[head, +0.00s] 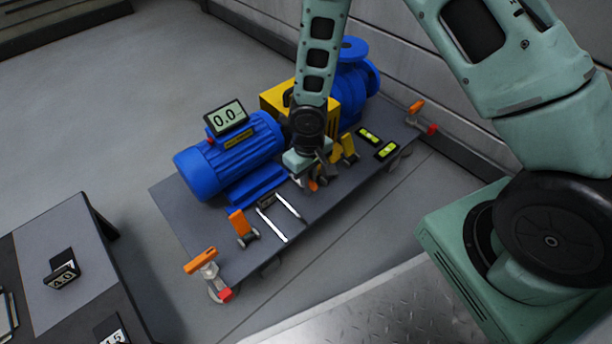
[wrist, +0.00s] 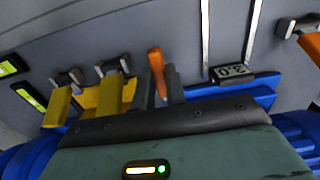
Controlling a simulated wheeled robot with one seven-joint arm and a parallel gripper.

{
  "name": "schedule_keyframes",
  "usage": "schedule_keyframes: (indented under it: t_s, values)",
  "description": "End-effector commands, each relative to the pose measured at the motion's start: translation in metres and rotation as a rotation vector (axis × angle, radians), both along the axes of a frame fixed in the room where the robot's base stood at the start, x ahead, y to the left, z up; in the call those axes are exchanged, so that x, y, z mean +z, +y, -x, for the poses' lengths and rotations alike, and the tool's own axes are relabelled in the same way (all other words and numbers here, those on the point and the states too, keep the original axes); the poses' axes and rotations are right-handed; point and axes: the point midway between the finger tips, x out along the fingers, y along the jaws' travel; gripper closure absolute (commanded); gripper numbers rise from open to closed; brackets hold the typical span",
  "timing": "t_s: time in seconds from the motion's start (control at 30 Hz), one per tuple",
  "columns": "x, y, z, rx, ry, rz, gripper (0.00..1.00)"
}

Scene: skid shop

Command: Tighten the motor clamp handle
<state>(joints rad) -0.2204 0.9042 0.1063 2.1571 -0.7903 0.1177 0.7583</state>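The blue motor (head: 225,160) sits on the grey skid plate (head: 185,215), with a display (head: 227,117) reading 0.0 on top. My gripper (head: 314,178) points down at the motor's near side, beside the yellow coupling guard (head: 275,97). Another orange clamp handle (head: 239,222) stands near the motor's near-left foot.
Yellow-handled clamps (head: 348,147) stand right of my gripper, near two level vials (head: 386,150). Two pale strips (head: 272,223) lie left of it. Orange corner handles (head: 200,260) (head: 416,106) rise from the skid's ends. A blue pump (head: 357,75) stands behind. A bench (head: 80,230) is at left.

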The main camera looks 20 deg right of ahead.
Motion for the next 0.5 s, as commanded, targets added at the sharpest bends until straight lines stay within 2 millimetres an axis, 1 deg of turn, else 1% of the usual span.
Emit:
schedule_keyframes:
  t_s: [0.17,0.4,0.5]
  values:
    - [0.0002,0.0001,0.0000,-0.019,0.000,0.000,1.00]
    - [0.0008,0.0002,0.0002,-0.230,0.000,0.000,1.00]
    - [0.0002,0.0003,0.0000,-0.254,0.000,0.000,1.00]
